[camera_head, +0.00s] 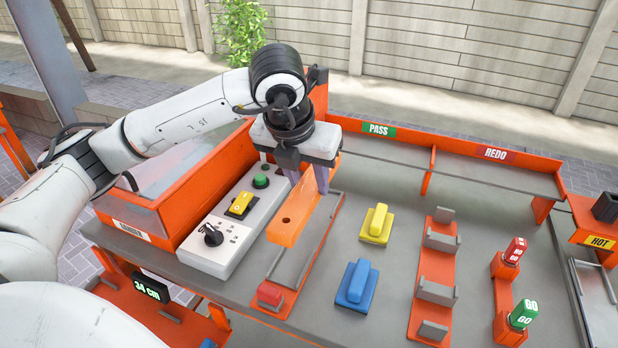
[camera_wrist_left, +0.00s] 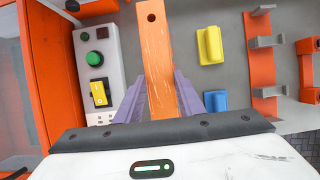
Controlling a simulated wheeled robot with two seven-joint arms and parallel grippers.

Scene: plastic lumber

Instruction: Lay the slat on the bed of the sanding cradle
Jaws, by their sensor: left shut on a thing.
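The orange slat (camera_head: 288,222) has a dark round hole near its near end. My left gripper (camera_head: 309,178) is shut on its far part and holds it above the bench, tilted in the picture. In the left wrist view the slat (camera_wrist_left: 158,60) runs up between the two purple fingers, with light scratches on its face. What looks like the sanding cradle, a long orange base with a grey bed (camera_head: 296,266) and a red block at its near end, lies below and beside the slat. The slat hides part of it. My right gripper is not in view.
Left of the slat stands a grey control box (camera_head: 218,245) with a knob, beside an orange bin. Right are a yellow block (camera_head: 376,225), a blue block (camera_head: 357,286) and an orange rack (camera_head: 437,258) with grey brackets. PASS and REDO bays (camera_head: 495,177) line the back.

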